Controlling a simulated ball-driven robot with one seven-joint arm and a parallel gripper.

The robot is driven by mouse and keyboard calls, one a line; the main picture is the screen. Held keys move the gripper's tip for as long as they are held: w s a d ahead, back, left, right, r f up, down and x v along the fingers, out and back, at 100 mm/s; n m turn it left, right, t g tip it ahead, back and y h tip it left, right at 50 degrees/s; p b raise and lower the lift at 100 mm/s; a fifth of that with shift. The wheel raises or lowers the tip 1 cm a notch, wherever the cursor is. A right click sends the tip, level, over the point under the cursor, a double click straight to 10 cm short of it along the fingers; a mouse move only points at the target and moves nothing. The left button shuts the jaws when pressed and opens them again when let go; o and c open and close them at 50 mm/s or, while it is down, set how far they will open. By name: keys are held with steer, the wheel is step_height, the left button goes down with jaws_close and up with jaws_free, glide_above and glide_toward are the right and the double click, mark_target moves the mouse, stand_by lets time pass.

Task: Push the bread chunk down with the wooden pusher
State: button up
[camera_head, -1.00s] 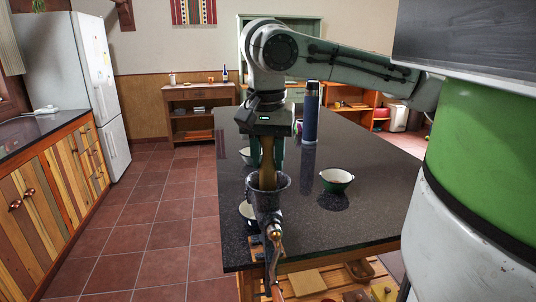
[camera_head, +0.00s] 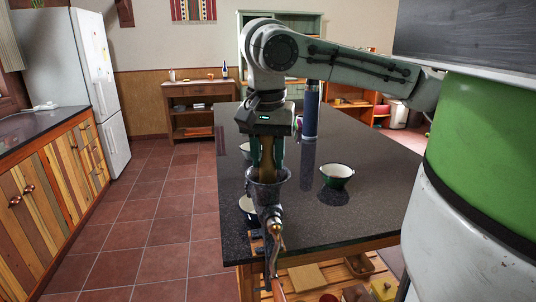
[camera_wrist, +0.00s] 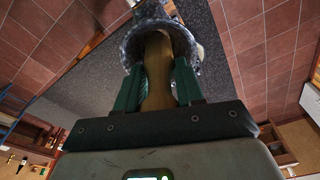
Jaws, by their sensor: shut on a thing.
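A grey metal grinder (camera_head: 268,192) with a wide hopper and a crank is fixed at the near edge of the dark counter. My gripper (camera_head: 267,160) is above the hopper with its green fingers at the rim. It is shut on the wooden pusher (camera_wrist: 158,85), which stands between the fingers. In the wrist view my gripper (camera_wrist: 157,70) holds the pusher with its far end inside the hopper (camera_wrist: 133,48). The bread chunk is not visible; the hopper's inside is hidden by the pusher, fingers and rim.
A green-and-white bowl (camera_head: 337,176) stands on the counter (camera_head: 370,205) right of the grinder. A blue bottle (camera_head: 310,112) stands farther back. The counter's right side is clear.

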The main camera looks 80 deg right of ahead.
step_height(320, 180, up, 8)
steer(key=p, duration=0.7)
steer(key=shift+f, duration=0.15)
steer(key=shift+f, duration=0.1)
stand_by(0.3)
